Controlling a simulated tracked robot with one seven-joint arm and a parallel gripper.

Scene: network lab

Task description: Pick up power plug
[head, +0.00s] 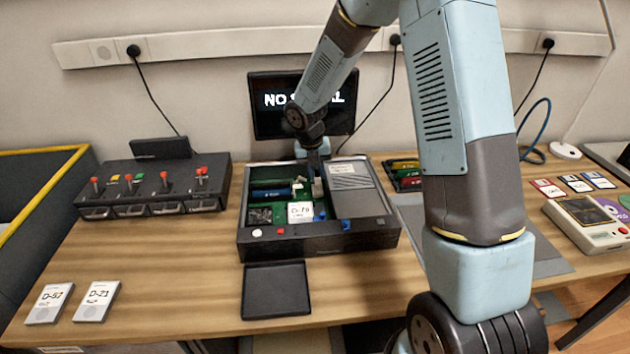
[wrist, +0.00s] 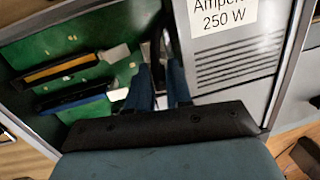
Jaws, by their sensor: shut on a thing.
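My gripper (head: 314,170) reaches down into an open dark computer case (head: 262,246) on the wooden bench. In the wrist view my gripper (wrist: 162,62) has its two blue fingers close together beside the grey power supply (wrist: 235,55), labelled 250 W. The fingers are shut on a small grey piece, the power plug (head: 318,187), between the green board and the supply. The fingers hide most of it, and I cannot tell whether it is still seated.
A white D-19 card (head: 300,212) lies in the case. A black tray (head: 276,291) lies in front. A switch box (head: 155,186) stands left, and a monitor (head: 275,118) stands behind. Cards (head: 98,300) lie at front left. A handheld device (head: 588,222) lies right.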

